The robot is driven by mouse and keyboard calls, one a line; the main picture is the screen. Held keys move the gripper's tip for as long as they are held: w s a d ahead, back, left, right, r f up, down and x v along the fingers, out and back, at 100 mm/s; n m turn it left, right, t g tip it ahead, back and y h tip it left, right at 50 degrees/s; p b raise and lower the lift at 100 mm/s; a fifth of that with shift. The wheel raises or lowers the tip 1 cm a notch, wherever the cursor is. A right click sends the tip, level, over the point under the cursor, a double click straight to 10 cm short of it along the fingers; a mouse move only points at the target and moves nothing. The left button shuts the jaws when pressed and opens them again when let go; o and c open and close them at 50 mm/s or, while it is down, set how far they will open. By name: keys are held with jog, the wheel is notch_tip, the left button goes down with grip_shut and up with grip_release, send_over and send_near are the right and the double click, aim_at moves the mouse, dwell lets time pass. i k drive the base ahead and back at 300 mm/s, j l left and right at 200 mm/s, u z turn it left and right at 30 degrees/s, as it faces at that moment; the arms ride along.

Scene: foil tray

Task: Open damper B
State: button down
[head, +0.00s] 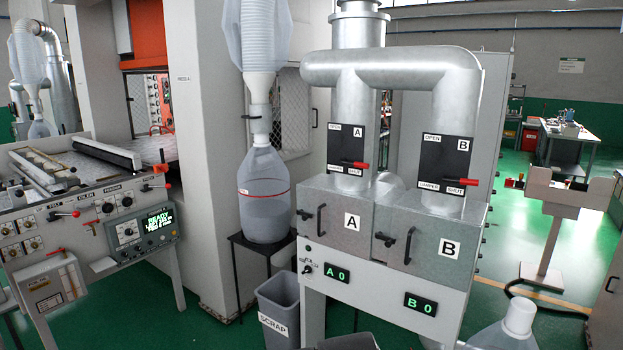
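Damper B is a black plate (444,166) on the right-hand metal duct, marked OPEN at its top and SHUT at its bottom. Its red-tipped lever (463,181) lies roughly level, at the SHUT end. Below it stands the metal box with label B (448,249), and a green display (421,305) reads B 0. Damper A (348,149), on the left duct, has a like red lever (355,165), also at its SHUT end. My gripper is not in view.
A machine panel (90,215) is at the left. Another jug (512,325) is at the lower right. Green floor (570,255) shows open at the right.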

aim_at(441, 178)
jog(key=z, duration=1.15)
